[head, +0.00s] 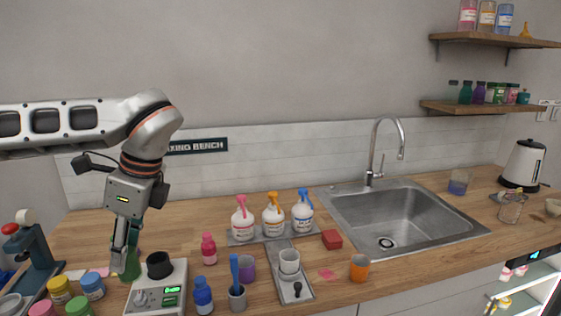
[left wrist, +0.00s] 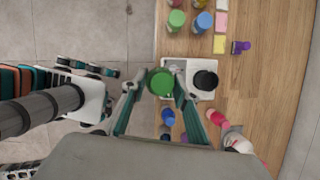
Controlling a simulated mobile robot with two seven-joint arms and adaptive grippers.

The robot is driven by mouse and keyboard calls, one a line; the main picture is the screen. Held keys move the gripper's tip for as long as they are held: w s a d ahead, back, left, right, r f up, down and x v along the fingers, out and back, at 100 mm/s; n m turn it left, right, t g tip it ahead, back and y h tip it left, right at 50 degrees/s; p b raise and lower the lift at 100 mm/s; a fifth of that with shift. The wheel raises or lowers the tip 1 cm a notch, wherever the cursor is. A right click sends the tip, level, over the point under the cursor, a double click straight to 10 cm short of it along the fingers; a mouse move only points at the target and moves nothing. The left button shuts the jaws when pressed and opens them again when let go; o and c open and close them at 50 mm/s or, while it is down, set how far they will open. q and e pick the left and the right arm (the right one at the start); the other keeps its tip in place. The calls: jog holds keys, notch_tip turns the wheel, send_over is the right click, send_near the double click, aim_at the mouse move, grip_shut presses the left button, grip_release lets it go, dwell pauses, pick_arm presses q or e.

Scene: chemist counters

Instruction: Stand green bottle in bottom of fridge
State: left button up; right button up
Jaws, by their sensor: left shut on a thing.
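The green bottle (head: 130,266) is upright at the left of the wooden counter, beside the white scale. My left gripper (head: 121,258) points down and is shut on it, with a finger partly covering it. In the left wrist view, the round green cap (left wrist: 161,82) sits between the two fingers of the left gripper (left wrist: 157,86). Whether its base touches the counter is hidden. The fridge (head: 529,284), under the counter at the lower right, shows lit shelves with small pink and yellow items; its bottom is out of frame. My right gripper is in neither view.
The scale (head: 158,290) with a black cup, a blue bottle (head: 203,295) and a pink bottle (head: 209,248) stand close by. Colored jars (head: 61,290) and a microscope (head: 30,255) crowd the left. Spray bottles (head: 273,215) and a sink (head: 400,218) lie further right.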

pick_arm(q)
jog(key=s+d+f+n+g, duration=0.1)
jog(key=s+d+f+n, duration=0.1)
jog(key=f, duration=0.4)
jog(key=s+d+f+n+g, duration=0.1)
jog(key=s+d+f+n, duration=0.1)
jog(key=f+n, duration=0.2)
notch_tip(320, 180, down, 4)
jog(key=shift+r+h, duration=0.25)
jog(key=shift+h, duration=0.05)
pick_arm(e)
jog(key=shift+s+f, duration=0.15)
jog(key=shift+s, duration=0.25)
pick_arm(q)
jog(key=shift+a, duration=0.1)
